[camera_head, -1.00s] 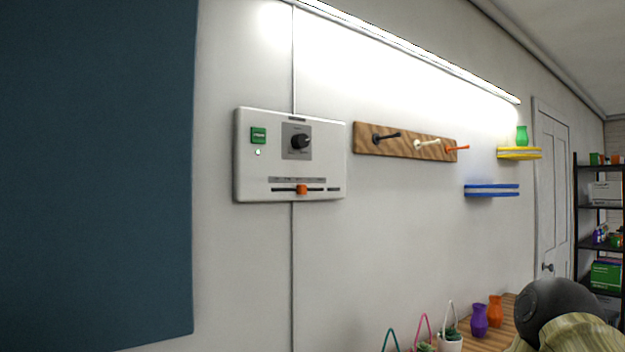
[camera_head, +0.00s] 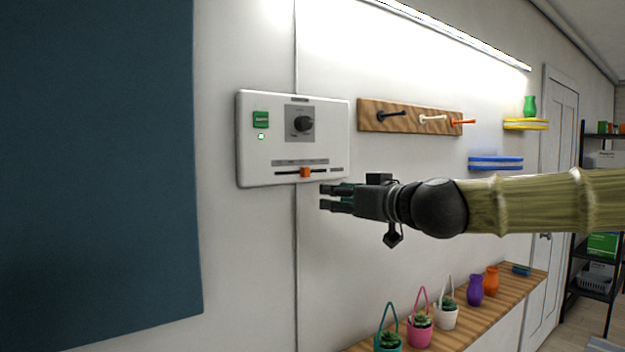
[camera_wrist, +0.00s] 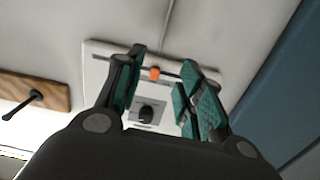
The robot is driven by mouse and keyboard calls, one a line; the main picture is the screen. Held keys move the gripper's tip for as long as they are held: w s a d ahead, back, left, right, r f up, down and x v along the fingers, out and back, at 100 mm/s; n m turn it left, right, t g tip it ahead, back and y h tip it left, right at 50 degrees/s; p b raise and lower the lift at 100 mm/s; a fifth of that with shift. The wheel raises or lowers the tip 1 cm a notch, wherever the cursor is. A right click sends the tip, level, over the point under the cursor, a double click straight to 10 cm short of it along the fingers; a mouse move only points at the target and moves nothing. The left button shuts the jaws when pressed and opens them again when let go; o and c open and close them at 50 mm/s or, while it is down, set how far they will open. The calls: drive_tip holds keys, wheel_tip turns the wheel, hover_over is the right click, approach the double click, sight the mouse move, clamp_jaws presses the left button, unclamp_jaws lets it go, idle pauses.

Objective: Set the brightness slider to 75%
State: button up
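A white control panel (camera_head: 262,165) is mounted on the wall, with a green switch (camera_head: 261,119), a black knob (camera_head: 304,124) and a horizontal slider track below. The orange slider handle (camera_head: 305,172) sits a little right of the middle of its track. My gripper (camera_head: 322,197) is just below and right of the panel, pointing left, apart from the handle. In the wrist view the gripper (camera_wrist: 161,70) has its fingers spread and empty. The orange handle (camera_wrist: 155,73) and the knob (camera_wrist: 146,113) show between them. The labels are too small to read.
A wooden rack with pegs (camera_head: 366,115) is right of the panel. Yellow (camera_head: 526,124) and blue (camera_head: 495,163) shelves are farther right. Below, a wooden ledge (camera_head: 455,337) holds potted plants and vases. A dark blue board (camera_head: 95,180) covers the left wall.

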approach(308, 170)
drive_tip(key=v, duration=0.2)
drive_tip(key=shift+t, duration=0.3)
drive_tip(key=shift+f+p+x, duration=0.2)
drive_tip(key=shift+p+x, duration=1.4)
drive_tip(key=shift+x, duration=3.7)
drive_tip(key=shift+c, duration=0.3)
clamp_jaws()
